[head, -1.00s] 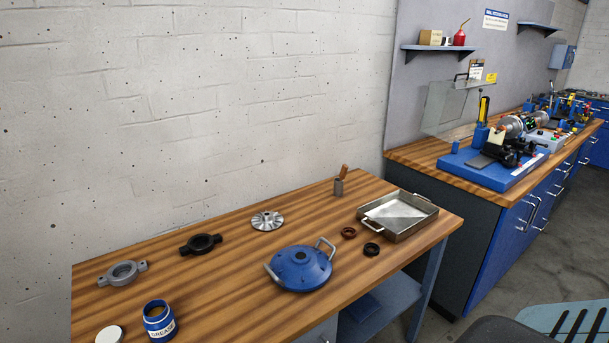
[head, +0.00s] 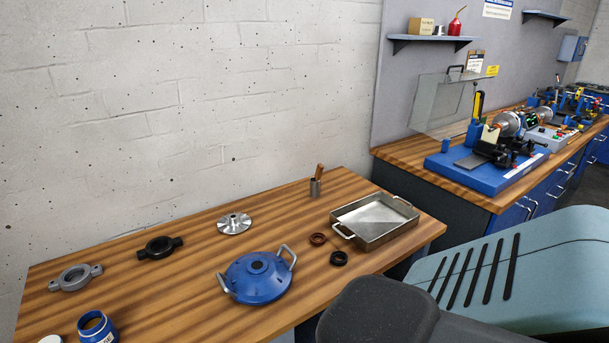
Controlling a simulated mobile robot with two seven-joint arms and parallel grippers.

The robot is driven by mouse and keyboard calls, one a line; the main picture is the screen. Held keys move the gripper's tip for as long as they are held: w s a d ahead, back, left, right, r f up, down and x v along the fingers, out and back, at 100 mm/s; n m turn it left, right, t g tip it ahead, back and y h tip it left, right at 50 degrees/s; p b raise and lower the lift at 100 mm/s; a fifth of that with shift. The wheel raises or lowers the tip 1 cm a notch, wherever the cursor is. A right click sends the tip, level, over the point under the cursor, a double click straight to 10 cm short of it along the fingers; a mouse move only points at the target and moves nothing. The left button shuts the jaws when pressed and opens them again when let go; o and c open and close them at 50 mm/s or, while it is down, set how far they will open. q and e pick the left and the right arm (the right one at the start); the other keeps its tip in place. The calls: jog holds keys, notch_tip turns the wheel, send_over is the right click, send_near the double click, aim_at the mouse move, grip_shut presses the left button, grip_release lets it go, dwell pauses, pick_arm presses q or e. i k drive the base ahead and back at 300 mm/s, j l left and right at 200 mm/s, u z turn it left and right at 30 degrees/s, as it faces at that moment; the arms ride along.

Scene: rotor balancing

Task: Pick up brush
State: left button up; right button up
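The brush (head: 319,171) shows as a brown wooden handle sticking up, slightly tilted, out of a small grey metal cup (head: 315,188). The cup stands near the back edge of the wooden table, left of the metal tray. The brush's lower end is hidden inside the cup. Neither gripper is in view. A teal and black part of my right arm fills the lower right corner, in front of the table.
The wooden table (head: 190,270) also bears a metal tray (head: 372,238), a blue housing with handles (head: 258,278), a finned silver disc (head: 235,224), two rings, two bearing brackets and an open blue grease jar (head: 97,328). A workbench with a blue machine (head: 488,172) stands at the right.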

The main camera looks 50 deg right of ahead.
aim_at(318, 169)
jog(key=k+l+u, duration=0.15)
jog(key=l, duration=0.3)
jog(key=k+l+u, duration=0.15)
jog(key=l, duration=0.3)
jog(key=k+l+u, duration=0.15)
jog(key=l, duration=0.3)
jog(key=k+l+u, duration=0.15)
jog(key=l, duration=0.25)
jog(key=k+l, duration=0.25)
jog(key=l, duration=0.15)
jog(key=k+l, duration=0.25)
jog(key=l, duration=0.15)
jog(key=k+l, duration=0.25)
jog(key=l, duration=0.2)
jog(key=k+l, duration=0.25)
jog(key=l, duration=0.15)
